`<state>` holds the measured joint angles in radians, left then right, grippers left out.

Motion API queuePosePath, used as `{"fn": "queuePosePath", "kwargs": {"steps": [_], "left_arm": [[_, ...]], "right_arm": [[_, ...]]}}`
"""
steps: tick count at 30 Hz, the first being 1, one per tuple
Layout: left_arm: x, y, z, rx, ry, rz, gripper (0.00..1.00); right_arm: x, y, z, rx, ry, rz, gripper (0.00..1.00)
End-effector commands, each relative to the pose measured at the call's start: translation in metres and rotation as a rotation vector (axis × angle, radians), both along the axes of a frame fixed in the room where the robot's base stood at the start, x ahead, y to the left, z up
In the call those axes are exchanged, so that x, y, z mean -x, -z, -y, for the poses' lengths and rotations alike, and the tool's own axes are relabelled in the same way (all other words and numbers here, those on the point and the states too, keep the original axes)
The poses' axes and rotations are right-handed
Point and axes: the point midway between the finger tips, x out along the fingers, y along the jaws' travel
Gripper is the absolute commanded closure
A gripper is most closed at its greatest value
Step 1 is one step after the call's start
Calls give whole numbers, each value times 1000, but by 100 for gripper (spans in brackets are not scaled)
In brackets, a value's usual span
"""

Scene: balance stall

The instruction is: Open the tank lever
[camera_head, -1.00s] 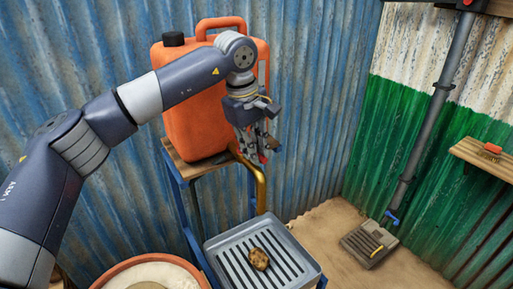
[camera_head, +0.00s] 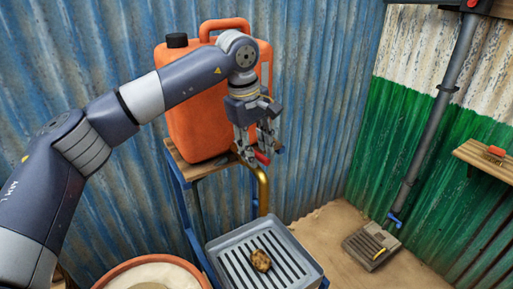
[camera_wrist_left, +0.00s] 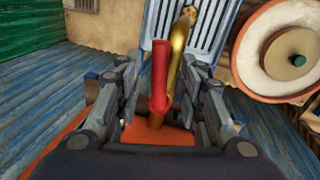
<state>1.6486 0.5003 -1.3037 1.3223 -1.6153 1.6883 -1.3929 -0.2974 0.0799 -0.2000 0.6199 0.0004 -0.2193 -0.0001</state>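The orange tank (camera_head: 195,118) stands on a wooden-topped blue stand, with a curved brass spout (camera_head: 263,188) below its side. The red tank lever (camera_head: 263,158) shows at the tips of my left gripper (camera_head: 257,150). In the left wrist view, the red lever (camera_wrist_left: 160,75) stands between the two spread fingers of my left gripper (camera_wrist_left: 160,92), with gaps on both sides. The brass spout (camera_wrist_left: 178,50) shows just to its right. The lever's base is partly hidden. My right gripper is not in view.
A grey slatted tray (camera_head: 222,248) holding a brown potato-like lump (camera_head: 260,260) sits below the spout. A round terracotta-rimmed tub (camera_head: 115,271) is at the lower left. Corrugated walls stand close behind the tank; a drain grate (camera_head: 368,247) lies on the floor at right.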

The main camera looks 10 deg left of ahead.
Motion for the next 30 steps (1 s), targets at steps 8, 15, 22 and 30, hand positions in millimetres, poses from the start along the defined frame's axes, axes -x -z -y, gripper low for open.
{"fn": "queuePosePath", "kwargs": {"steps": [8, 15, 22, 30], "left_arm": [[7, -48, -6, 2, -1, 6, 64], [14, -95, -12, 2, -1, 5, 64], [18, -115, -15, 2, -1, 4, 64], [18, -116, -15, 2, -1, 2, 64]], "right_arm": [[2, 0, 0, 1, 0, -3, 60], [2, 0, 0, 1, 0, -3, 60], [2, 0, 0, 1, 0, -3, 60], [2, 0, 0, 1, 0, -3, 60]]}}
